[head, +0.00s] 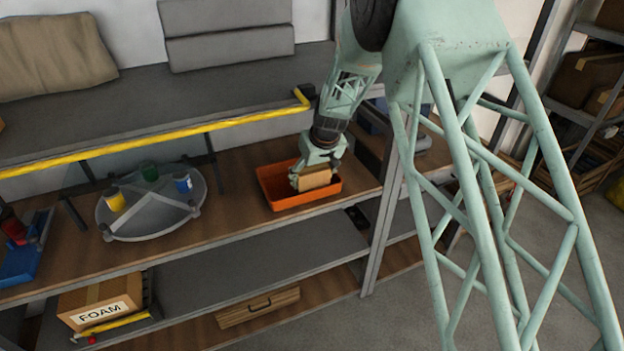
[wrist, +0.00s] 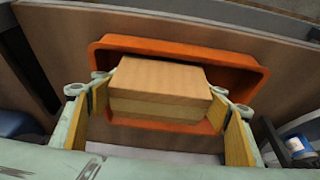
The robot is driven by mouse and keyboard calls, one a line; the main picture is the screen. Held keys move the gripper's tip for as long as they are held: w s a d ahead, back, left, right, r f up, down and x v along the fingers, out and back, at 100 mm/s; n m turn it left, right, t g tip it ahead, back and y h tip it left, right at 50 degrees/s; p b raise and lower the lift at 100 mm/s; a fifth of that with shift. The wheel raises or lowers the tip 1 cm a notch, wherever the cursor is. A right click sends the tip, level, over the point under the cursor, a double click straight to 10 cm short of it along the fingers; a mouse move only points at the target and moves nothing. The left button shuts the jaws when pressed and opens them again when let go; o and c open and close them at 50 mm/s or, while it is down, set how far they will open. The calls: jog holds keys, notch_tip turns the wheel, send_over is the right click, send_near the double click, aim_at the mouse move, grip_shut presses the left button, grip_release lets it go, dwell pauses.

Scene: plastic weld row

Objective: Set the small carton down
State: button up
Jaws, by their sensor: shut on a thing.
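The small carton (head: 314,179) is a plain tan box held between the fingers of my gripper (head: 316,172). In the wrist view the carton (wrist: 160,85) fills the space between the two yellow-padded fingers of my gripper (wrist: 165,110), which is shut on it. The carton is over the orange tray (head: 275,205), inside its outline in both views. The tray's rim also shows around the carton in the wrist view (wrist: 232,72). I cannot tell whether the carton touches the tray floor.
The tray stands on a wooden shelf (head: 245,222). A grey round divided tray (head: 150,215) with yellow, green and blue cups stands to the left. A yellow rail (head: 170,132) runs along the shelf above.

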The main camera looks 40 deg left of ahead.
aim_at(314, 172)
jog(key=shift+f, duration=0.45)
jog(key=shift+f, duration=0.2)
jog(key=o, duration=1)
jog(key=shift+r, duration=0.15)
jog(key=shift+v, duration=3.75)
